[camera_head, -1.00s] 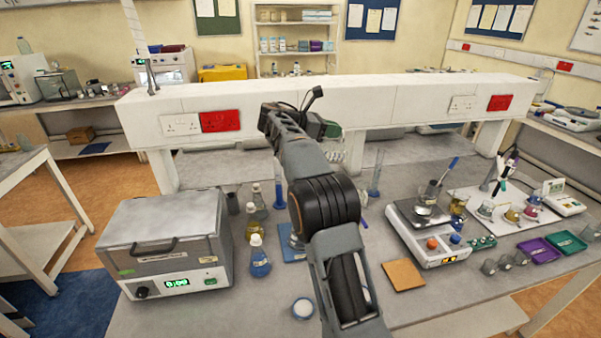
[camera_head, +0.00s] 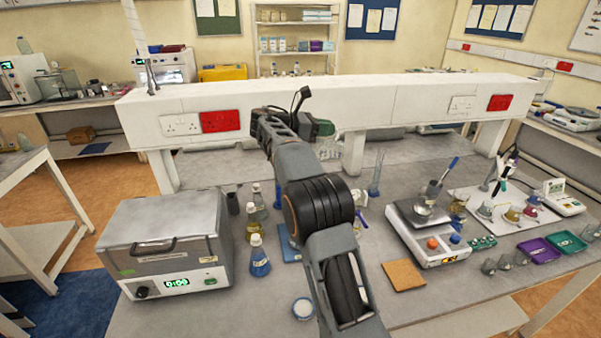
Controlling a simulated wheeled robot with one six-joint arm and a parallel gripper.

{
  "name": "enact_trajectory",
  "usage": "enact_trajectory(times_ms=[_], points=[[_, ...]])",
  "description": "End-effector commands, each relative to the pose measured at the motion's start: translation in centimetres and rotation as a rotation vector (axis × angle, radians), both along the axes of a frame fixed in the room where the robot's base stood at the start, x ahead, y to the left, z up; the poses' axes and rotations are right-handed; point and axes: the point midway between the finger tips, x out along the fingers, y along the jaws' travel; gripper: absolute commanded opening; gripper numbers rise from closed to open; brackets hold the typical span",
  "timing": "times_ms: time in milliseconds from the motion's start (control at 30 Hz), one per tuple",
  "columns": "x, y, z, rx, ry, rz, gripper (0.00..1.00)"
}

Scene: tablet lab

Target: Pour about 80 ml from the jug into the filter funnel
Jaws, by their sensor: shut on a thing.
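My gripper (camera_head: 322,128) is at the far end of my arm, above the back of the bench and in front of the white service beam. My own wrist hides most of it. A clear, glassy vessel (camera_head: 329,152), which looks like the jug, hangs at the gripper and moves with it; only a small part shows. Its tilt and liquid level cannot be told. I cannot make out the filter funnel; my arm covers the middle of the bench. Part of a blue mat (camera_head: 289,246) shows just left of my arm.
A grey heating box (camera_head: 165,245) stands at left, beside flasks with blue (camera_head: 260,262) and yellow liquid. A tall cylinder (camera_head: 376,178) stands right of my arm. A balance (camera_head: 428,235) with a beaker is further right. A cork tile (camera_head: 404,275) lies in front.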

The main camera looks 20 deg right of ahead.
Motion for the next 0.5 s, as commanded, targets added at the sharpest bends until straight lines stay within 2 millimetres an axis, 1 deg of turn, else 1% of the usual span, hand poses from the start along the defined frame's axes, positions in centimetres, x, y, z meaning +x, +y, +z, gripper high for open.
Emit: enact_trajectory(times_ms=[500], points=[[0.12,0.69,0.3,-0.06,0.011,0.0,0.0]])
